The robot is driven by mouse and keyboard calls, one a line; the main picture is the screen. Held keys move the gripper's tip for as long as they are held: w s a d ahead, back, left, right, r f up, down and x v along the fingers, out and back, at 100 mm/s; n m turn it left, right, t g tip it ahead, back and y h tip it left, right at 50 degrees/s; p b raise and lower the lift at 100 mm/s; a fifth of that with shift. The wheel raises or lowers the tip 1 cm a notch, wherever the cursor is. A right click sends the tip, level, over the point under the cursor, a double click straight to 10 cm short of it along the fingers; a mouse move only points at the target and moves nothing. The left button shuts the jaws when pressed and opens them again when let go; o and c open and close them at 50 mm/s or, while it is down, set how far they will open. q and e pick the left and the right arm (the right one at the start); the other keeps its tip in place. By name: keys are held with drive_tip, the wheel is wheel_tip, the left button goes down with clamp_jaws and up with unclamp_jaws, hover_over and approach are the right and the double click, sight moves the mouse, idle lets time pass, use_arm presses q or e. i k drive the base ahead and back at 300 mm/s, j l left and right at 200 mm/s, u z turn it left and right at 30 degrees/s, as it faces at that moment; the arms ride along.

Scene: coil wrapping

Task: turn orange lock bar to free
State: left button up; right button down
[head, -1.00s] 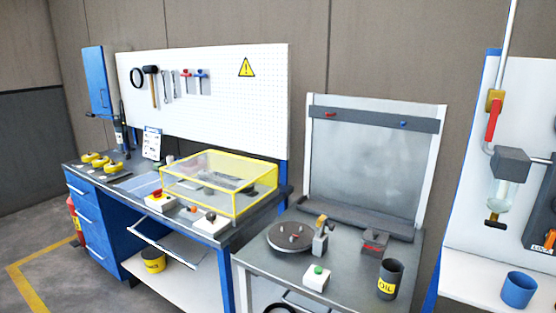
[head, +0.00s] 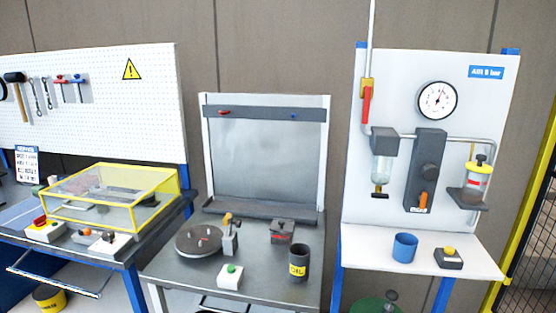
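A small orange bar (head: 423,200) stands roughly upright low on the front of a dark grey regulator block (head: 430,150), on the white air panel at the right. A small white label (head: 418,210) sits just below it; its lettering is too small to read surely. A round dark knob (head: 430,173) is above the bar. Neither of my grippers shows in the head view, so nothing is seen touching the bar.
A pressure gauge (head: 437,101) is above the block, and a red-handled valve (head: 366,103) is to its left. A grey bench (head: 180,275) is left.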

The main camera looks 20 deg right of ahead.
sight(423, 197)
drive_tip(key=z, duration=1.55)
